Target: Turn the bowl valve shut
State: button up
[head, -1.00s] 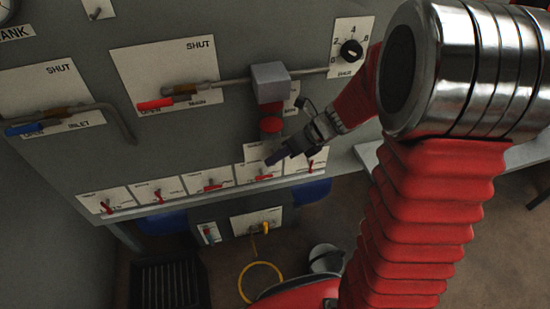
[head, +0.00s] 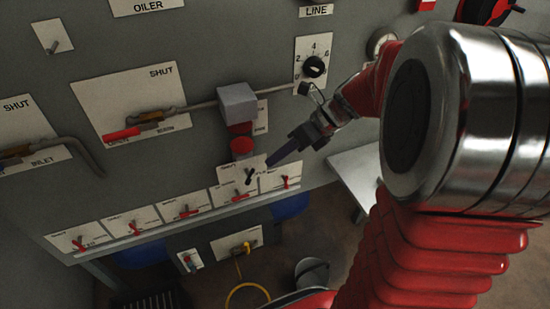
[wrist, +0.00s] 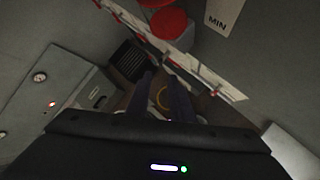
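A white plate marked SHUT (head: 228,173) hangs below the red bowl (head: 241,146) on the wall in the head view. It carries a small black lever (head: 250,176), tilted; I take this for the bowl valve, though its name is too small to read. My gripper (head: 280,154) is just right of the lever, with its dark purple fingers pointing down-left and apparently clear of it. In the wrist view the two fingers (wrist: 163,95) stand apart with nothing between them. The red bowl (wrist: 168,22) shows at the top there; the black lever cannot be made out.
A grey box (head: 237,102) on a pipe sits above the bowl. A row of plates with red levers (head: 184,210) runs along a ledge below. A selector dial (head: 313,67) is above my arm. A pale table (head: 358,175) stands at right.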

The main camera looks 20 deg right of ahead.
jog(key=s+a+r+n+h, duration=0.3)
jog(key=s+n, duration=0.5)
jog(key=n, duration=0.7)
jog(key=s+a+r+n+t+h, duration=0.1)
jog(key=s+a+r+n+h, duration=0.2)
jog(key=s+n, duration=0.5)
jog(key=r+n, duration=0.1)
jog(key=n, duration=0.6)
jog(key=shift+a+t+h, duration=0.3)
jog(key=shift+a, duration=0.05)
jog(key=shift+s, duration=0.15)
